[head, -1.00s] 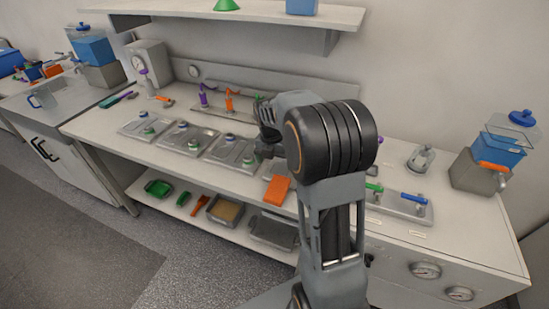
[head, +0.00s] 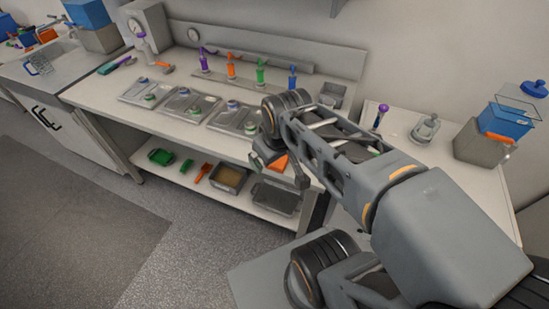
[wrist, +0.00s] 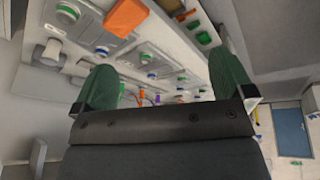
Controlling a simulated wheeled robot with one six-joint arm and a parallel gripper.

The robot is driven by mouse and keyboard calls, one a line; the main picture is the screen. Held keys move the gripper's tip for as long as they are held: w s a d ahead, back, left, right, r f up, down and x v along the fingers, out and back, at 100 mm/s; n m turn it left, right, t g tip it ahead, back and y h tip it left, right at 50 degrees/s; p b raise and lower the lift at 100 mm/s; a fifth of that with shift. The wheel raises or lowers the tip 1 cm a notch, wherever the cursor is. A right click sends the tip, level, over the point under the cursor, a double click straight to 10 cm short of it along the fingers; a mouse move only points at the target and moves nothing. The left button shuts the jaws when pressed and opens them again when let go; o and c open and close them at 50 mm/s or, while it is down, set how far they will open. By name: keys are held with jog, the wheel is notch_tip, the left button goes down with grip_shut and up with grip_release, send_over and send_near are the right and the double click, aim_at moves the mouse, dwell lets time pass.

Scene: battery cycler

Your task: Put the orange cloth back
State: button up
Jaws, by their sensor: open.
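The orange cloth (head: 279,163) lies at the front edge of the bench, hanging over it, and my arm hides part of it in the head view. In the wrist view the cloth (wrist: 127,17) shows at the top, beyond the left finger and not between the fingers. My gripper (wrist: 165,82) is open and empty, its two green fingertips wide apart. In the head view my wrist is folded close beside the cloth, and the fingers are hard to make out.
Metal trays with round knobs (head: 189,103) sit left of the cloth on the bench. Coloured upright handles (head: 262,72) stand behind. The floor (head: 120,230) in front is clear.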

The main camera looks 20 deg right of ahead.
jog(key=shift+s+a+f+m, duration=0.1)
jog(key=shift+s+a+m, duration=0.1)
jog(key=shift+s+m, duration=0.4)
jog(key=shift+s+a+f+m, duration=0.15)
jog(key=shift+s+m, duration=0.1)
jog(key=shift+m, duration=0.55)
jog(key=shift+r, duration=0.1)
